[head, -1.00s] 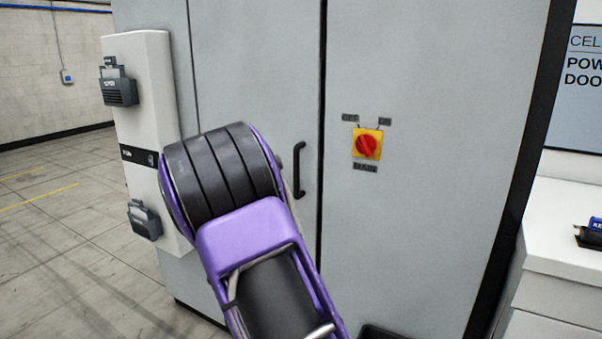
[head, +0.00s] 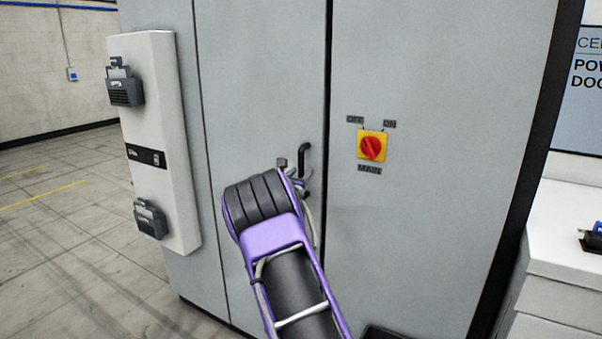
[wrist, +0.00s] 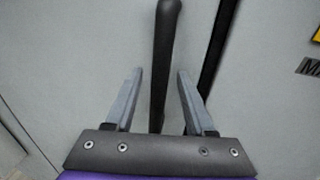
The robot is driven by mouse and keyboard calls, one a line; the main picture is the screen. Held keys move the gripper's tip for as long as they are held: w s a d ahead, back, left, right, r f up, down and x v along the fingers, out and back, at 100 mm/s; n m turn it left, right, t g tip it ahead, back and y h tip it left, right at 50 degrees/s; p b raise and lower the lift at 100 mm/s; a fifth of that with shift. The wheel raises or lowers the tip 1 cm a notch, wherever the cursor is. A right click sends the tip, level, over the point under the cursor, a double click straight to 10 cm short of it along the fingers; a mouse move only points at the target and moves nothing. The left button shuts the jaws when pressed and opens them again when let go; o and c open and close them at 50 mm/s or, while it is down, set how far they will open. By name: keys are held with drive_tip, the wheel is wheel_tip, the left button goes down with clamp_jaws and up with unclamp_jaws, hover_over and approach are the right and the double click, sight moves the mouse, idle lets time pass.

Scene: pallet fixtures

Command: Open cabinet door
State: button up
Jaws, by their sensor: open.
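The grey cabinet door (head: 265,90) is shut, its right edge at a dark vertical seam. Its black bar handle (head: 304,157) stands upright near that edge, the lower part partly hidden behind my arm. In the wrist view, the handle (wrist: 163,60) runs up between the two grey fingers of my gripper (wrist: 157,75). The fingers are open, with a gap on each side of the handle. I cannot tell how deep the handle sits between them. In the head view, my gripper (head: 293,168) is mostly hidden behind my purple and black wrist.
A red and yellow main switch (head: 371,146) is on the panel right of the seam. A white box (head: 165,100) with grey connectors is on the cabinet's left side. A white counter (head: 565,235) stands at the right. The floor at left is clear.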

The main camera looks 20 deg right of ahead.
drive_tip(key=shift+w+d, duration=0.15)
clamp_jaws()
idle(1.4)
